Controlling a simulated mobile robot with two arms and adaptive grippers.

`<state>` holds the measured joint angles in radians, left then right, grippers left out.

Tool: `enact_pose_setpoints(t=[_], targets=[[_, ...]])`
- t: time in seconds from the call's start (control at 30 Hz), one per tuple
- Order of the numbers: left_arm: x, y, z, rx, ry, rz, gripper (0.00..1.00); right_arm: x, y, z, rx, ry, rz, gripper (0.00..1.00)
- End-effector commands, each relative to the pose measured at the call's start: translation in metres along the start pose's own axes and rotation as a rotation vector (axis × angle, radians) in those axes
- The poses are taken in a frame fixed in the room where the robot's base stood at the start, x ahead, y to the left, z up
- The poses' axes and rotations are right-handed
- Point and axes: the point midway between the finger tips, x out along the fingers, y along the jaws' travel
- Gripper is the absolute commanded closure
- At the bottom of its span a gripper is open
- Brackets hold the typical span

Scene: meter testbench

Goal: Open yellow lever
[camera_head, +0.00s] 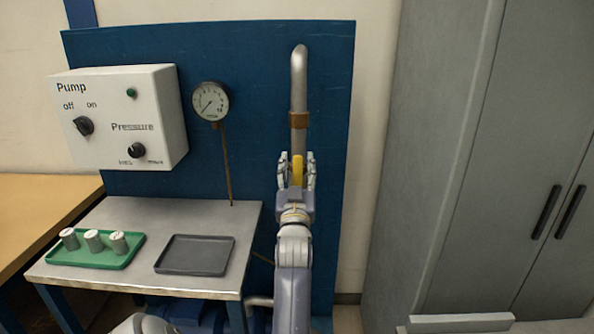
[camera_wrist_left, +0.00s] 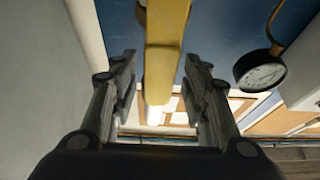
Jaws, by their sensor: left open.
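The yellow lever (camera_head: 297,170) is on the vertical grey pipe (camera_head: 299,85) in front of the blue panel. In the head view it stands upright between the fingers of my left gripper (camera_head: 297,172). In the left wrist view the yellow lever (camera_wrist_left: 164,50) runs down from the top edge between the two open fingers of my left gripper (camera_wrist_left: 160,90). Gaps show on both sides of it, so the fingers look apart from it. The lever's joint with the pipe is largely hidden in the head view. My right gripper is not in view.
A pressure gauge (camera_head: 210,101) and a white pump box (camera_head: 122,117) hang on the blue panel (camera_head: 245,60) to the left. A metal table (camera_head: 185,212) holds a green tray (camera_head: 85,262) with 3 cylinders and an empty dark tray (camera_head: 195,255). A grey cabinet (camera_head: 480,150) stands right.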

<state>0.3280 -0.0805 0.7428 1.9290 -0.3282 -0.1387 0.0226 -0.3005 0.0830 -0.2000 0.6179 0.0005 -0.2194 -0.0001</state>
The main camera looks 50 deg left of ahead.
Motion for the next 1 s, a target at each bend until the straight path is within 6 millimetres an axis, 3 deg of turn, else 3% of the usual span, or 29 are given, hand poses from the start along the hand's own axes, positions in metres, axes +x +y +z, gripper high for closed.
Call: enact_pose_setpoints(t=[0.4, 0.6, 1.0], targets=[[0.029, 0.000, -0.072, -0.002, 0.006, -0.002, 0.57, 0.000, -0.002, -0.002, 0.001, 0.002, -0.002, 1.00], [0.034, 0.001, -0.084, -0.002, 0.003, -0.001, 0.57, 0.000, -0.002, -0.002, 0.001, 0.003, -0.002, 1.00], [0.034, 0.001, -0.084, -0.002, 0.002, -0.001, 0.57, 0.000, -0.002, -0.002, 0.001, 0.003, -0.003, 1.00]])
